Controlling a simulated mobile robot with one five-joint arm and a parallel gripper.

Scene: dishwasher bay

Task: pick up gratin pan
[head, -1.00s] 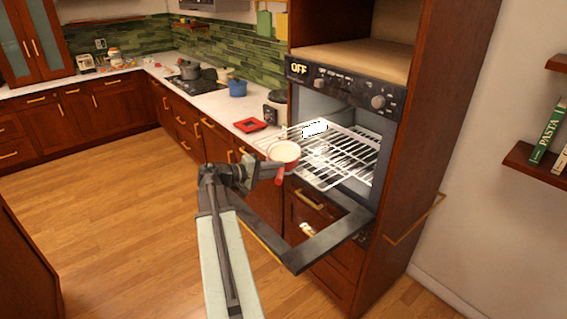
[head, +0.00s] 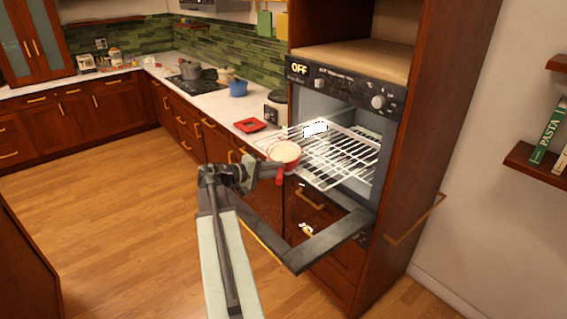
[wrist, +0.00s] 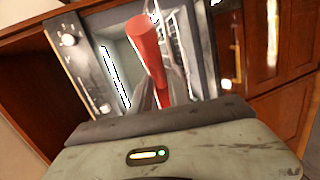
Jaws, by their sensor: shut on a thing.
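The gratin pan (head: 286,153), red outside with a cream inside, is at the front left of the pulled-out oven rack in the head view. My gripper (head: 279,171) is shut on its red side or handle. In the wrist view the red part of the pan (wrist: 146,45) rises from between the jaws (wrist: 161,98). The jaws partly hide the gripped part. I cannot tell whether the pan touches the rack.
The wire oven rack (head: 345,160) sticks out of the open oven, above its lowered door (head: 325,242). A counter at the left holds a red tray (head: 250,125), a rice cooker (head: 276,107) and a blue pot (head: 238,88). The wooden floor at the left is clear.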

